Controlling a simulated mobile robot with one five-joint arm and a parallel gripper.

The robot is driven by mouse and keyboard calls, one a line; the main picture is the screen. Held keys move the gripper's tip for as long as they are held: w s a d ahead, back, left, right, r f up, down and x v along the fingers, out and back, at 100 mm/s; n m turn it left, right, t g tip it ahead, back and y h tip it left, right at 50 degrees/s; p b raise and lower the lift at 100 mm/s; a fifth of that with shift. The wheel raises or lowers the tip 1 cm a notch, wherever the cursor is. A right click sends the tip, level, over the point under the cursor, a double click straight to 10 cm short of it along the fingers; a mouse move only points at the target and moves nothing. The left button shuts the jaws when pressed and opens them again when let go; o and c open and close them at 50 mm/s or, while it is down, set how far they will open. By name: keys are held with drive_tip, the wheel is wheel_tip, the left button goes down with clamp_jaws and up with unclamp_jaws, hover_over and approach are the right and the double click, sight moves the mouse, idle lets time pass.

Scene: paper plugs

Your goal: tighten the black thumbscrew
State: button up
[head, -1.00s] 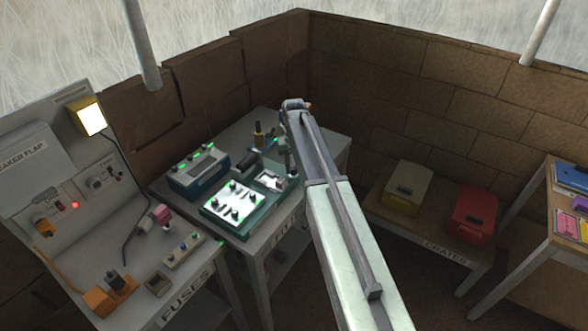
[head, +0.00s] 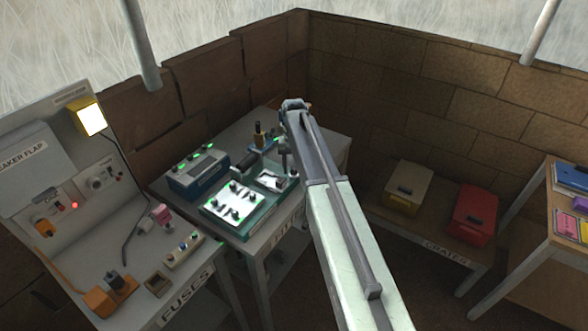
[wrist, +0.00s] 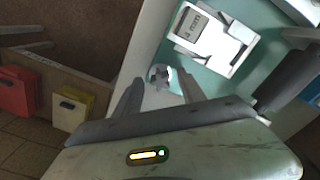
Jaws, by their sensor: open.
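My gripper (wrist: 160,88) is open in the wrist view, with one finger on each side of a small round knob. This knob (wrist: 160,75) looks dark with pale glints and sits at the pale edge of the teal fixture (wrist: 222,85); I cannot tell for sure that it is the black thumbscrew. No contact with the fingers shows. A white block marked "4 mm" (wrist: 225,42) lies on the fixture just beyond. In the head view the teal fixture (head: 262,207) stands on the middle bench, and my arm's end hangs at its far right, with the fingertips not clear.
A lit panel with several dark knobs (head: 232,206) and a blue box with green lights (head: 195,172) stand close by. A thick dark cylinder (wrist: 287,76) is right of my gripper. A yellow crate (head: 408,188) and a red crate (head: 474,215) sit on a low shelf.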

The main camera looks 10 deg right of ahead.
sight(294, 168)
wheel_tip(294, 168, up, 4)
drive_tip(key=p, duration=0.4)
drive_tip(key=shift+r, duration=0.1)
drive_tip(key=n, duration=1.2)
drive_tip(key=shift+f, duration=0.2)
